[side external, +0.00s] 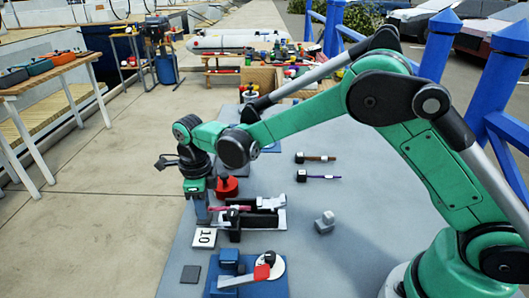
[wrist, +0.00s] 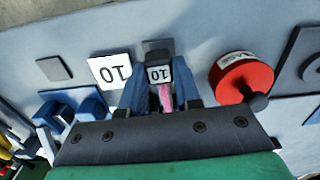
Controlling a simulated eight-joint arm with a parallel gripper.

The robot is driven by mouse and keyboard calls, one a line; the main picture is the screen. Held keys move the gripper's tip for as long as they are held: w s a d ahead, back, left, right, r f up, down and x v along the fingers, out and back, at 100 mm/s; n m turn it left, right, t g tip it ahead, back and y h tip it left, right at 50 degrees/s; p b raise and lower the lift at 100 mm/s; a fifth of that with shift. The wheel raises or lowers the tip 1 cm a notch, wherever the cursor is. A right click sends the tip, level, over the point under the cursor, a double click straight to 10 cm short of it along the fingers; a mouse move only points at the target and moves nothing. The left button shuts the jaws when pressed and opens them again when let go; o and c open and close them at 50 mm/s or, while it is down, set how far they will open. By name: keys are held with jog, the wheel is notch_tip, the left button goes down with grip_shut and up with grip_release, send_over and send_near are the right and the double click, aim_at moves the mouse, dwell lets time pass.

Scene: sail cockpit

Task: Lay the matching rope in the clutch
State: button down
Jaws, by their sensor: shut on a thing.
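A pink rope (side external: 222,209) with a black end block marked 10 (wrist: 159,74) is held by my gripper. In the wrist view the block and the pink length (wrist: 165,99) sit between the two blue-grey fingers. My gripper (side external: 202,214) points down, left of a black fixture with white parts (side external: 268,217), which looks like the clutch. The rope runs toward that fixture; I cannot tell whether it lies in it. A white card marked 10 (side external: 204,238) lies just in front of my gripper and also shows in the wrist view (wrist: 109,71).
A red drum (side external: 227,187) stands close behind my gripper. A brown rope (side external: 318,158) and a purple rope (side external: 322,177) lie behind. A grey block (side external: 325,223) stands right.

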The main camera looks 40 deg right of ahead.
jog(key=shift+f, duration=0.2)
jog(key=shift+r, duration=0.2)
jog(key=shift+r, duration=0.45)
jog(key=shift+f, duration=0.6)
dwell(0.7)
jog(key=c, duration=0.5)
grip_release()
jog(key=shift+c, duration=0.2)
jog(key=shift+o, duration=0.2)
jog(key=o, duration=0.4)
jog(key=shift+c, duration=0.2)
